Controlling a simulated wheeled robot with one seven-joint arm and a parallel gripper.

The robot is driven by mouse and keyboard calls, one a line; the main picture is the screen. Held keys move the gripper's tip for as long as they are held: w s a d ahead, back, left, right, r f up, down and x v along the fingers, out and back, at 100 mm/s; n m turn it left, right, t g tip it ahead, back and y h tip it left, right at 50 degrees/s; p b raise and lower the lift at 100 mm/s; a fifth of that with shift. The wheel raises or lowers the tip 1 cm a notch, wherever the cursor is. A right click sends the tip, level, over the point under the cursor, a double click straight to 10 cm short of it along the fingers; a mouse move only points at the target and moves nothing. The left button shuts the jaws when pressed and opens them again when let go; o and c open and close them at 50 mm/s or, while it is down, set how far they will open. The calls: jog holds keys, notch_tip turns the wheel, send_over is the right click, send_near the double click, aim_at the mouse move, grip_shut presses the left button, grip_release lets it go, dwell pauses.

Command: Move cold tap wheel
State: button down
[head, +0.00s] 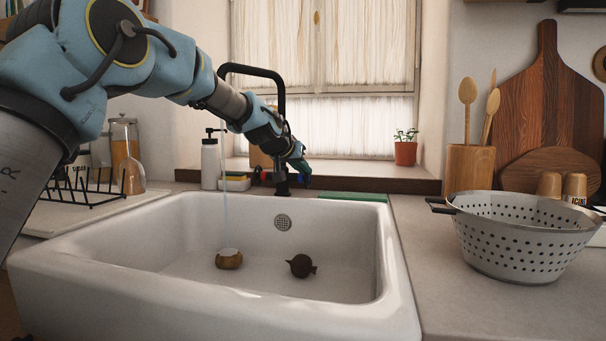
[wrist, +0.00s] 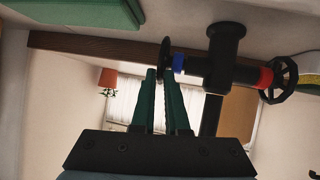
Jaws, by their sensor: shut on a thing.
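The black tap (head: 281,185) stands behind the white sink, its spout arching to the left. In the wrist view the tap body (wrist: 222,65) has a blue-marked side and a red-marked side. The cold tap wheel (wrist: 165,57), dark and seen nearly edge-on, is beside the blue mark. My gripper (wrist: 163,72) has its green fingers shut on this wheel; the fingers hide part of it. In the head view my gripper (head: 299,166) is at the tap's right side. The hot wheel (wrist: 282,80) is beside the red mark, apart from my fingers.
A thin water stream (head: 225,190) falls into the sink (head: 140,262), onto a small brown round vessel (head: 229,260). A dark brown object (head: 301,266) lies beside it. A colander (head: 520,240) stands right, a soap bottle (head: 210,163) left of the tap.

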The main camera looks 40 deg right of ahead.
jog(key=c, duration=0.9)
grip_release()
jog(key=shift+c, duration=0.2)
jog(key=b+v, duration=0.1)
jog(key=v, duration=0.9)
jog(key=shift+s+a+r, duration=0.15)
jog(key=shift+a+r, duration=0.1)
jog(key=shift+a, duration=0.05)
